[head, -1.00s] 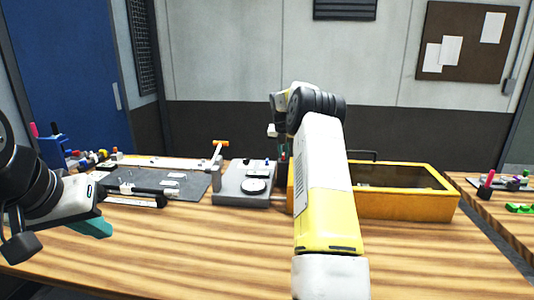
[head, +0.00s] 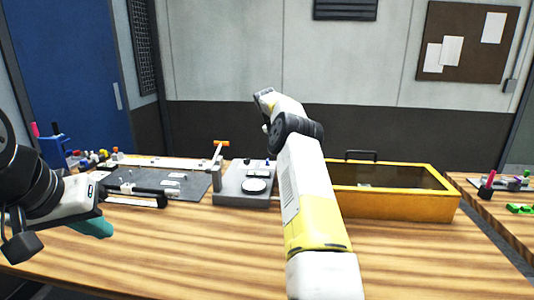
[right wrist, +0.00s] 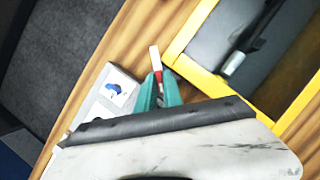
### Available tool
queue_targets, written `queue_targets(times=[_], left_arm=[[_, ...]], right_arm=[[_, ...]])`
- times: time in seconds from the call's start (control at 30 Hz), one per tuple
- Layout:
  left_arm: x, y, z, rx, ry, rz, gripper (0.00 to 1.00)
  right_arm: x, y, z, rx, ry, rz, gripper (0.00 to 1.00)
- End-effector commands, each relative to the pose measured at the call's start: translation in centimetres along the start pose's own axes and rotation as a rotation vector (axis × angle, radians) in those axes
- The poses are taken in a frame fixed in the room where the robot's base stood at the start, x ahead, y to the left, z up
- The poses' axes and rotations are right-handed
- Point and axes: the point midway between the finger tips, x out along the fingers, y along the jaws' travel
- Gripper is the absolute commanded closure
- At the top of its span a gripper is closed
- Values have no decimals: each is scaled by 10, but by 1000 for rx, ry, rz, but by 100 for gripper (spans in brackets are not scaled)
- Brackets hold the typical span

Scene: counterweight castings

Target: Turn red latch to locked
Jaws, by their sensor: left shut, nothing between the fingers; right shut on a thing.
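The red latch (right wrist: 157,65), a small red piece with a pale end, shows in the right wrist view between the yellow-framed case and the grey block. My right gripper (right wrist: 160,80) has its teal fingers shut on the red part, and the pale end sticks out past the fingertips. The fingers cover part of the latch, so I cannot tell its exact setting. In the head view my right arm hides the latch and right gripper. My left gripper (head: 95,228) is shut and empty above the table at the left, far from the latch.
The yellow case (head: 400,205) with a dark panel and black handle stands right of my right arm. The grey block (head: 232,199) with a round disc stands to its left. A dark mat (head: 190,186) with small parts lies farther left. The front table is clear.

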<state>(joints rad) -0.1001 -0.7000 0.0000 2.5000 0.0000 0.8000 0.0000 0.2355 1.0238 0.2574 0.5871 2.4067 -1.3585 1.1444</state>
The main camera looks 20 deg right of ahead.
Motion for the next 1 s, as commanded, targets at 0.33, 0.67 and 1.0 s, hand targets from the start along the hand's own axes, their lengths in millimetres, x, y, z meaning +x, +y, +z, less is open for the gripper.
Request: queue_targets(times=[0.33, 0.67, 1.0], left_arm=[[0, 0, 0, 0, 0, 0, 100], [0, 0, 0, 0, 0, 0, 100], [0, 0, 0, 0, 0, 0, 100]], right_arm=[[0, 0, 0, 46, 1, -20, 100], [0, 0, 0, 45, 1, -20, 81], [0, 0, 0, 45, 1, -19, 67]])
